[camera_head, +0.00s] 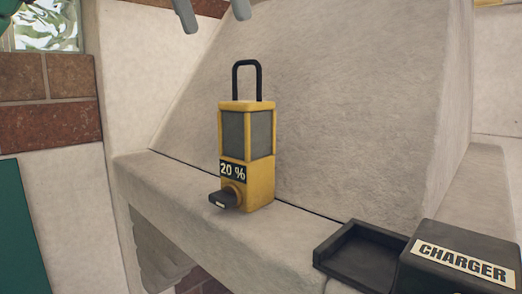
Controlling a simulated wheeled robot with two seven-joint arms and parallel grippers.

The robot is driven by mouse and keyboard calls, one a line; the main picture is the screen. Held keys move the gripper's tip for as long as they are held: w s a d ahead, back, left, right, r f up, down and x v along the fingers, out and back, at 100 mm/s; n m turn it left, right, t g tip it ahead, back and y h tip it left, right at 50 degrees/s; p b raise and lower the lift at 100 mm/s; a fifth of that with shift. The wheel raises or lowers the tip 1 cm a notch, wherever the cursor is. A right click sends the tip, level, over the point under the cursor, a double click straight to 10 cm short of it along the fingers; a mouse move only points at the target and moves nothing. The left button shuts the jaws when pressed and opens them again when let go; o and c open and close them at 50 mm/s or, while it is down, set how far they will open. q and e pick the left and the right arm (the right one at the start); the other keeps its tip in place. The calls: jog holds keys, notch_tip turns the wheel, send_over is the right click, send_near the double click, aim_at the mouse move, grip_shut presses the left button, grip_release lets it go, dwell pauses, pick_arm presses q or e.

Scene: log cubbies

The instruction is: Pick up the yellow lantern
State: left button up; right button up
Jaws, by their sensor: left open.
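The yellow lantern (262,182) stands upright on a pale stone ledge (167,180) in the head view. It has grey panels, a black loop handle (236,82) on top, a "20 %" label and a dark knob low on its front. My left gripper (213,12) shows at the top edge as two grey fingertips, spread apart with nothing between them. It is higher in the picture than the lantern's handle and a little to its left, not touching it. Most of the gripper is cut off by the frame. My right gripper is not in view.
A black charger (459,258) with a "CHARGER" label and a shallow empty tray (362,258) sits at the lower right on the ledge. A sloping stone wall (360,110) rises right behind the lantern. Brick and a green panel (22,230) are at the left.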

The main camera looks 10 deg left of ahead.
aim_at(242, 102)
pick_arm(q)
jog(key=p+x, duration=0.4)
jog(key=x, duration=0.8)
jog(key=shift+w+d, duration=0.1)
jog(key=shift+d, duration=0.15)
jog(key=shift+w+f, duration=0.15)
jog(key=shift+f, duration=0.45)
jog(key=shift+d+r, duration=0.1)
jog(key=shift+r, duration=0.05)
grip_shut()
